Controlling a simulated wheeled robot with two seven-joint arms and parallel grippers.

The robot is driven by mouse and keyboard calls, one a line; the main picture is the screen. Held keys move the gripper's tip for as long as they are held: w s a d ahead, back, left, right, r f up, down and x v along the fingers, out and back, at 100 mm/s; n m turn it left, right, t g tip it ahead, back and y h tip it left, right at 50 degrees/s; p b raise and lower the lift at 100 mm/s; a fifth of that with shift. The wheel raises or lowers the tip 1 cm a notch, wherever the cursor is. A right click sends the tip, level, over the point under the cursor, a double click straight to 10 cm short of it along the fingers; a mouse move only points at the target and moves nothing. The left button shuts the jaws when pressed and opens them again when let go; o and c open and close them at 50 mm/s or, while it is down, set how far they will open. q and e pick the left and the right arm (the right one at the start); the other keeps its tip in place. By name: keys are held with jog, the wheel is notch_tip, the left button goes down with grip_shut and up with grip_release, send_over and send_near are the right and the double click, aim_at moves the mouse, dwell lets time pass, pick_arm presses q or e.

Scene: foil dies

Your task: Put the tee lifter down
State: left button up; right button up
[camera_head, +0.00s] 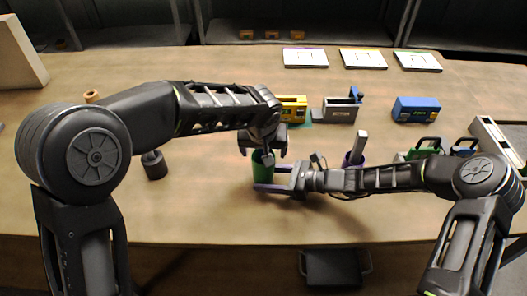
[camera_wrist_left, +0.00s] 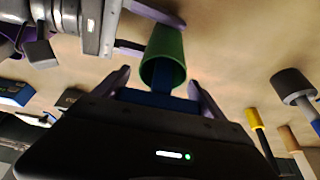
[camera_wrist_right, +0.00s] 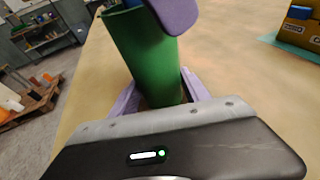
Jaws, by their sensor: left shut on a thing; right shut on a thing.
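A green cylinder (camera_head: 263,166) stands in front of me near the table's middle, with its open end towards the camera in the left wrist view (camera_wrist_left: 165,50). My right gripper (camera_head: 272,178) is shut on the green cylinder, one finger on each side; it also shows in the right wrist view (camera_wrist_right: 150,55). My left gripper (camera_head: 263,148) is just above the cylinder's open end. It is shut on a blue part (camera_wrist_left: 150,98), seen between its fingers beside the cylinder's mouth. I take this part to be the tee lifter; its full shape is hidden.
Yellow (camera_head: 293,106), grey (camera_head: 338,110) and blue (camera_head: 417,110) boxes stand behind. White cards (camera_head: 305,57) lie at the back. A dark knob (camera_head: 154,166) is at the left. The front table strip is clear.

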pick_arm(q)
jog(key=shift+f, duration=0.35)
jog(key=o, duration=1.9)
jog(key=shift+f, duration=0.15)
jog(key=v, duration=1.2)
